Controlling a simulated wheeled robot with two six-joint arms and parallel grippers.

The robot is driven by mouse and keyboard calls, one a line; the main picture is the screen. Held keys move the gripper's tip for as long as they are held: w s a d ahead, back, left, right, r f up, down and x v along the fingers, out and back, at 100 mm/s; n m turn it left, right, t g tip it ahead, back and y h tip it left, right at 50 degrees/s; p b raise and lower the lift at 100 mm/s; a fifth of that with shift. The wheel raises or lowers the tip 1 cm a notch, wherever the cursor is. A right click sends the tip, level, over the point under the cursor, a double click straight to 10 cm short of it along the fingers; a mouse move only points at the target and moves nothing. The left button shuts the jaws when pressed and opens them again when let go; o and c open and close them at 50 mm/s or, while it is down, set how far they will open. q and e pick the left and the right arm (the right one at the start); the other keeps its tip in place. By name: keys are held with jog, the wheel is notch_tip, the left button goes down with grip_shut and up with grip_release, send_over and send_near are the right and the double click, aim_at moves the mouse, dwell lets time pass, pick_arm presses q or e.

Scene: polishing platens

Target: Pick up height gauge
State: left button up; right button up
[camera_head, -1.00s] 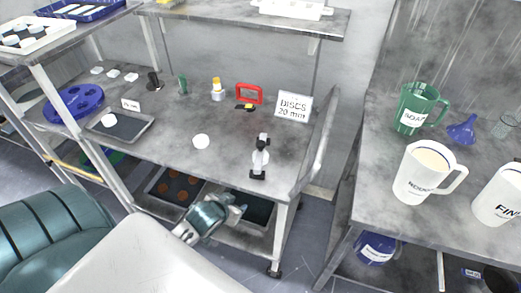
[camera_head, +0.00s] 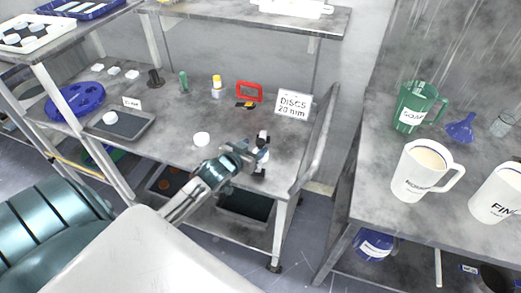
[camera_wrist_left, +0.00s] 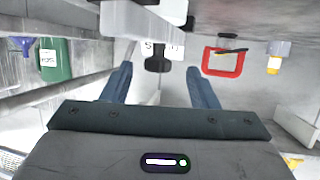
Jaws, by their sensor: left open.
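The height gauge (camera_head: 263,150), a small black and white upright device, stands near the right front of the metal bench. My left gripper (camera_head: 244,155) is just left of it in the head view, covering a little of its left side. In the left wrist view the gauge's black part (camera_wrist_left: 157,62) shows beyond and between the two spread fingers (camera_wrist_left: 160,84), with its pale body at the top edge. The jaws are open with nothing between them. I cannot tell whether a finger touches the gauge. My right gripper is not in view.
A white disc (camera_head: 202,139) lies left of the gauge. Behind stand a red frame (camera_head: 249,91), a "DISCS 20 mm" sign (camera_head: 293,105) and a yellow-capped bottle (camera_head: 217,88). A grey tray (camera_head: 121,126) sits at left. The right table holds jugs (camera_head: 421,169).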

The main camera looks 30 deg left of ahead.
aim_at(258, 145)
pick_arm(q)
jog(key=p+x, duration=0.1)
jog(key=x, duration=0.3)
jog(key=shift+w+d+r, duration=0.1)
jog(key=shift+w, duration=0.05)
jog(key=shift+w+f, duration=0.2)
jog(key=shift+r, duration=0.1)
grip_shut()
